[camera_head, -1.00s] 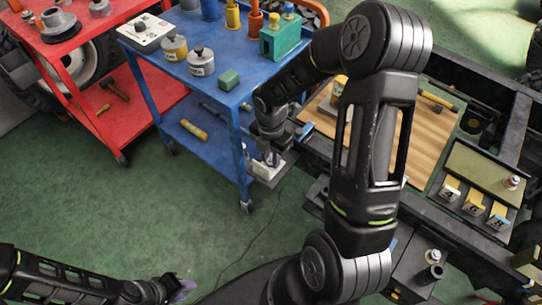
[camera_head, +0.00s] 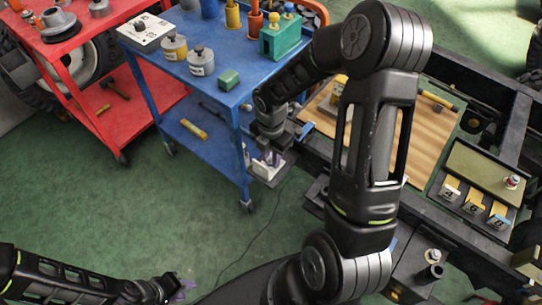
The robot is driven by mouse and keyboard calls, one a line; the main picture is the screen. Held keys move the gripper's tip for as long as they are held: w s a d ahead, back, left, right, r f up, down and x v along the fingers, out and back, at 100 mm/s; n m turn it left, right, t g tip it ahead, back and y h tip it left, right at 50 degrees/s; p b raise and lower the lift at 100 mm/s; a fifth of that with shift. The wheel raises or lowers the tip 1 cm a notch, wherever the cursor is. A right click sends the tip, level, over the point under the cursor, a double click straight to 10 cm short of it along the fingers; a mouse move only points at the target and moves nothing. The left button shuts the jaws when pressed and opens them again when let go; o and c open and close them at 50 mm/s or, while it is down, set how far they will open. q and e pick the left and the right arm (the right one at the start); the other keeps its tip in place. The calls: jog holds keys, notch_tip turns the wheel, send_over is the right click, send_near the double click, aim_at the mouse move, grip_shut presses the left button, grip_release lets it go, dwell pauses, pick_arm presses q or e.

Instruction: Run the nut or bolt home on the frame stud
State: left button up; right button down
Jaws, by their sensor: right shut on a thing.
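My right gripper (camera_head: 270,157) points down at the frame's left edge, beside the blue trolley. A white block (camera_head: 262,171) sits just below the fingers, on a dark plate (camera_head: 283,166) that sticks out from the frame. No stud thread is visible there. My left gripper (camera_head: 182,288) is low at the left over the floor; its jaw opening is unclear. A small stud-like piece with a pale top (camera_head: 432,256) stands on a dark box at the lower right.
The blue trolley (camera_head: 225,100) holds weights, cups and a green block. A red trolley (camera_head: 100,70) stands further left. Numbered bins (camera_head: 473,207) and a red-and-white piece (camera_head: 512,182) lie right on the frame. A wooden board (camera_head: 425,125) carries a hammer. Green floor is open at left.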

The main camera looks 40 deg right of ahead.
jog(key=m+b, duration=0.1)
jog(key=m, duration=0.2)
jog(key=shift+w+f+m+b, duration=0.1)
jog(key=shift+f+m+b, duration=0.05)
jog(key=shift+m+b, duration=0.15)
jog(key=shift+m, duration=1.1)
jog(key=shift+m+b, duration=0.65)
jog(key=shift+m, duration=0.55)
jog(key=m, duration=0.2)
jog(key=shift+m+b, duration=0.35)
jog(key=shift+m, duration=0.55)
